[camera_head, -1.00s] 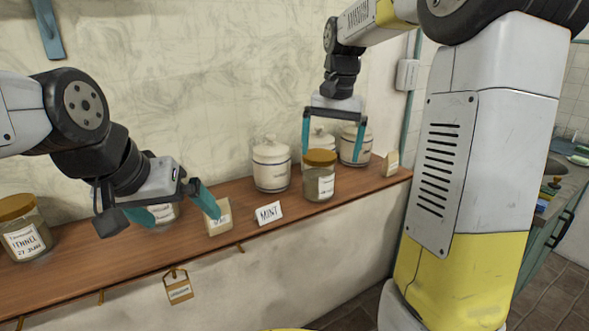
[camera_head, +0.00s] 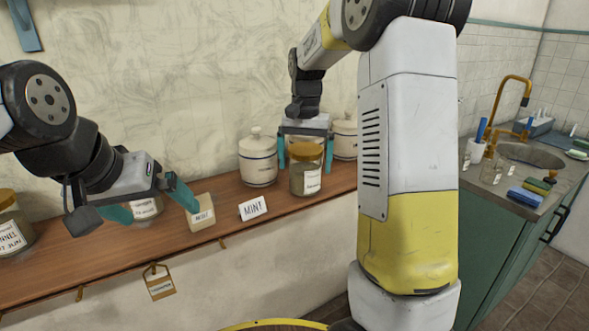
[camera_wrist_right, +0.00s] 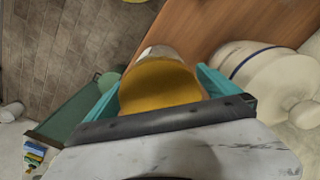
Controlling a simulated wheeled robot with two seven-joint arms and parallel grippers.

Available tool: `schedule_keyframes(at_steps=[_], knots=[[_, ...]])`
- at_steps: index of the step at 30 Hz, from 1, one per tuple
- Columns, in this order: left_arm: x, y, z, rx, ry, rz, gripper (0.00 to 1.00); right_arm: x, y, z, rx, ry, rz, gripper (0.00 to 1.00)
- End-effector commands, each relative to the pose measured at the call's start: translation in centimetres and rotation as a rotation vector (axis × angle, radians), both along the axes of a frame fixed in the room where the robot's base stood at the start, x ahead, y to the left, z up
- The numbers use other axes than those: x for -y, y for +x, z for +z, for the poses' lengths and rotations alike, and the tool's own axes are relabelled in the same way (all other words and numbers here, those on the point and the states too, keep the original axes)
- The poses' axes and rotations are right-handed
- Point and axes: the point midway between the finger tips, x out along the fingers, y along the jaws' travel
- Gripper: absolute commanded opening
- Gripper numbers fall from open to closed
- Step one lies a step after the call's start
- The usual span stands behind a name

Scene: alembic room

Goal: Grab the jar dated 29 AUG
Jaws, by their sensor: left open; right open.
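A glass jar with a golden-brown lid (camera_head: 306,178) stands on the wooden shelf; its label is too small to read. My right gripper (camera_head: 305,155) is open, with its teal fingers on either side of this jar near the lid. In the right wrist view the lid (camera_wrist_right: 160,85) lies between the open fingers. My left gripper (camera_head: 150,204) is open and empty in front of a partly hidden labelled jar (camera_head: 146,208). Another jar (camera_head: 11,235) at the far left carries a label with a June date, partly cut off. I cannot make out 29 AUG on any label.
White lidded canisters (camera_head: 257,162) stand beside and behind the golden-lidded jar. A MINT card (camera_head: 253,208) and another card (camera_head: 201,213) stand on the shelf (camera_head: 90,250). A tag (camera_head: 159,282) hangs below its edge. A sink counter (camera_head: 500,180) is at right.

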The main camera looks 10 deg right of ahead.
Motion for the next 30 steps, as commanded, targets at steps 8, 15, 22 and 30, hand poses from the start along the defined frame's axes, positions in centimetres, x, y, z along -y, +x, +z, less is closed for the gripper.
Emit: schedule_keyframes(at_steps=[8, 15, 22, 30], knots=[[0.0, 0.0, 0.0, 0.0, 0.0, 0.0, 1.0, 0.01, 0.0, -1.3, 0.001, 0.001, 0.0, 1.0], [0.0, 0.0, 0.0, 0.0, 0.0, 0.0, 1.0, 0.01, -0.01, -1.27, 0.001, 0.001, -0.001, 0.71], [0.0, 0.0, 0.0, 0.0, 0.0, 0.0, 1.0, 0.0, 0.0, -1.26, 0.001, 0.001, 0.0, 0.25], [0.0, 0.0, 0.0, 0.0, 0.0, 0.0, 1.0, 0.0, 0.03, -1.14, 0.003, 0.001, 0.0, 0.23]])
